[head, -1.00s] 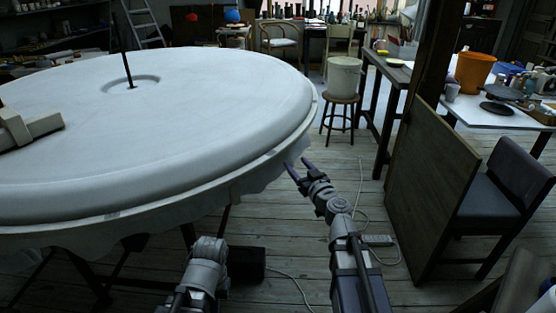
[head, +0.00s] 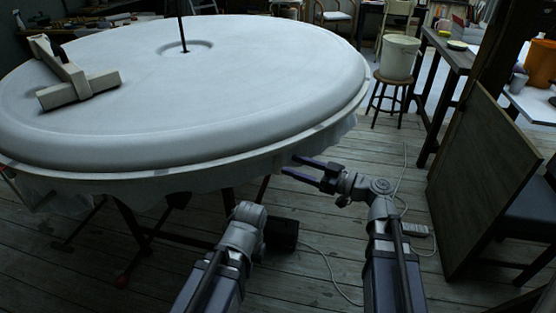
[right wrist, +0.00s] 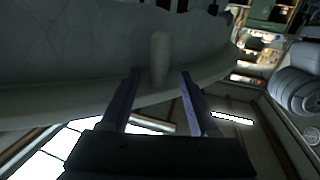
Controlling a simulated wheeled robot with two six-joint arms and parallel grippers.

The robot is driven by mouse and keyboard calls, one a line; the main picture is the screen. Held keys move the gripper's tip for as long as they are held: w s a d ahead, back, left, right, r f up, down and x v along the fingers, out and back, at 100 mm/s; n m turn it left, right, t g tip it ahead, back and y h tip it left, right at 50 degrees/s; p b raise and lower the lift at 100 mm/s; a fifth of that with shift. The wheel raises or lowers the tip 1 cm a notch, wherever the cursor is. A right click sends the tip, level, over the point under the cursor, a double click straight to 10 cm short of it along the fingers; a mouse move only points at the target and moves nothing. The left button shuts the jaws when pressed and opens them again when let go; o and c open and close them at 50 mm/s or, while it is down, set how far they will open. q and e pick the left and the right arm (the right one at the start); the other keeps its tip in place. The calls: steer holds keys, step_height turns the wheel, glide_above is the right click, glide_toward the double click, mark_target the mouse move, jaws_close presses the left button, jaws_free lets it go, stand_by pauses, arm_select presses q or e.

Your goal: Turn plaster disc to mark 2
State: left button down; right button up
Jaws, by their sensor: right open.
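The plaster disc (head: 250,90) is a large, white, round slab with a raised rim, lying flat on a stand at left in the head view. Its pale underside (right wrist: 80,60) fills the upper left of the right wrist view. My right gripper (head: 293,166) is open and empty, just below the disc's near right edge. In the right wrist view a short pale peg (right wrist: 160,55) shows beyond and between the spread fingers (right wrist: 160,80), apparently untouched. No numbered mark is legible. My left arm shows below the disc, but its gripper is not visible.
A stool (head: 390,88) with a white bucket (head: 399,55) and a wooden panel (head: 475,185) stand to the right. A cable crosses the floor.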

mark_target(278, 160)
steer(key=x, duration=0.5)
steer(key=shift+w+a, duration=0.2)
steer(key=shift+a, duration=0.15)
jaws_close()
stand_by(0.5)
